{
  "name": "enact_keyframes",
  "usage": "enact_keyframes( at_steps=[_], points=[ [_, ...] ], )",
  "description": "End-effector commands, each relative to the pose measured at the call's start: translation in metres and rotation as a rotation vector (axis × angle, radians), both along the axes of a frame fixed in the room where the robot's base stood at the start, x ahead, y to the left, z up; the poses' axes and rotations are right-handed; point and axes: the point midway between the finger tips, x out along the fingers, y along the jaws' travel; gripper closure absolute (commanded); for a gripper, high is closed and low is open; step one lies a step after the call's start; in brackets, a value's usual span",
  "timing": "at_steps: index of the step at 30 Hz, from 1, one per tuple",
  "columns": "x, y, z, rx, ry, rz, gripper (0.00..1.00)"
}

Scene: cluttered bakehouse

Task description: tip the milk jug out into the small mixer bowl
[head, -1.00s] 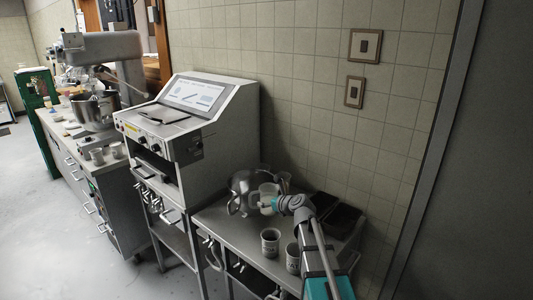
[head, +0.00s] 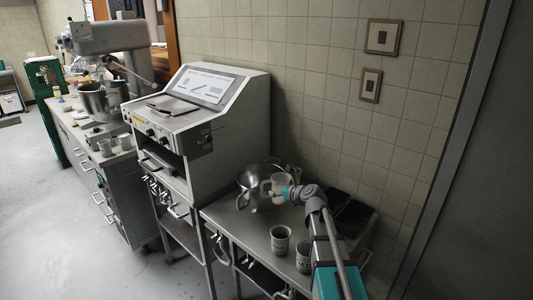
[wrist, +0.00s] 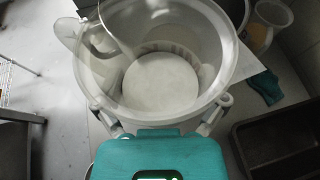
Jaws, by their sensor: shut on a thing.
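The milk jug (head: 280,183) is a pale, small vessel that looks upright in the head view. My gripper (head: 288,191) is shut on it from the right. In the wrist view my gripper (wrist: 165,122) has a finger on each side of the round, whitish jug (wrist: 95,98), with a pale disc inside; I cannot tell whether that is milk or the bottom. The small mixer bowl (head: 250,197) is shiny metal and stands on the bench just left of and behind the jug, which partly covers it. I cannot tell whether the jug is over its rim.
Dark trays (wrist: 280,145) lie at the right, near a teal cloth (wrist: 264,86) and a clear cup (wrist: 268,18). A large grey machine (head: 225,120) stands left of the bowl; the tiled wall is behind.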

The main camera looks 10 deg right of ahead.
Motion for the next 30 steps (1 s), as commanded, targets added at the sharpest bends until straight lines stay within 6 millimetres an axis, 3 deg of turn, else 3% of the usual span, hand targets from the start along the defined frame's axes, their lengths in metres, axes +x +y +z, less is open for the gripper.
enact_keyframes(
  at_steps=[15, 26, 30],
  points=[
    [0.0, -0.002, 0.057, 0.001, 0.0, -0.004, 0.68],
    [0.0, -0.003, 0.082, 0.001, 0.0, -0.004, 0.68],
    [0.005, -0.001, 0.074, -0.003, 0.016, 0.068, 0.68]
  ],
)
